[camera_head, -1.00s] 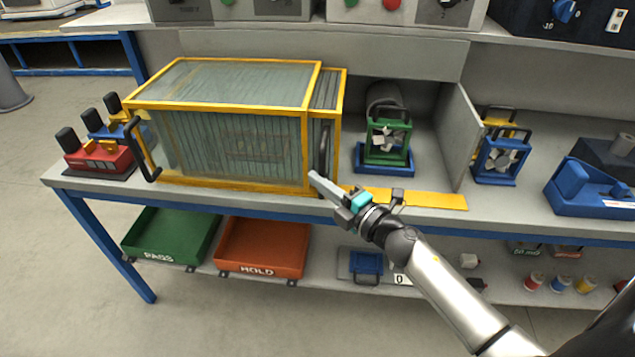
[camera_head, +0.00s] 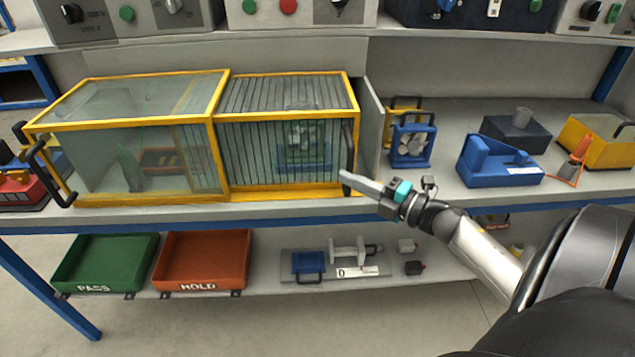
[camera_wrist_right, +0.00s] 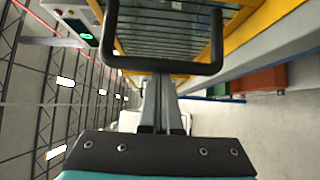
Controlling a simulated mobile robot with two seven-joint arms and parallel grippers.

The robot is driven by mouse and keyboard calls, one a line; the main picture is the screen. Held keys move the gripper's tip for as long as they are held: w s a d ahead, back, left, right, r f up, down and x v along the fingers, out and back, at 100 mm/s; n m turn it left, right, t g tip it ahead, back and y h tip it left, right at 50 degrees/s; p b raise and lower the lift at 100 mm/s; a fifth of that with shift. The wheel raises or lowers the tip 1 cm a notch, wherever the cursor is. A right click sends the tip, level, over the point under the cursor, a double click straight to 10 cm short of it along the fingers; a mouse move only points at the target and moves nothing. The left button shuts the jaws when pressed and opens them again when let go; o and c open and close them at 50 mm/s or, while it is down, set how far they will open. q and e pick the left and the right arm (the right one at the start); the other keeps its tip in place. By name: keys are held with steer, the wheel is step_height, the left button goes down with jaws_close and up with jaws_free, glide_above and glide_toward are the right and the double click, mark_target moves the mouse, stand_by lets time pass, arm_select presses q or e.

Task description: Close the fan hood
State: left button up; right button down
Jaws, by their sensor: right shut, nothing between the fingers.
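The fan hood is a yellow-framed clear box. Its fixed glass part (camera_head: 130,150) is on the left, and its barred sliding section (camera_head: 262,150) extends to the right. The green fan (camera_head: 302,145) shows through the bars, inside the sliding section. The section's right end is close to the grey divider panel (camera_head: 371,125); I cannot tell if they touch. The black handle (camera_head: 347,160) is at the section's right end and shows large in the wrist view (camera_wrist_right: 165,65). My left gripper is out of view.
Right of the divider are a blue fan (camera_head: 411,147), a blue fixture (camera_head: 497,165) and a yellow box (camera_head: 595,142). Below, the shelf holds a green PASS tray (camera_head: 105,265) and a red HOLD tray (camera_head: 203,262).

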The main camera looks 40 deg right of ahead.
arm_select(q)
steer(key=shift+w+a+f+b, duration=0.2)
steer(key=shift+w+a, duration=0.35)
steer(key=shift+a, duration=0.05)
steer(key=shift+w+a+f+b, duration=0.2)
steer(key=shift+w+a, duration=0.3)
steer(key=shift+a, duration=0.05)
arm_select(e)
steer(key=s+d, duration=0.4)
steer(key=d, duration=0.3)
steer(key=shift+s, duration=0.15)
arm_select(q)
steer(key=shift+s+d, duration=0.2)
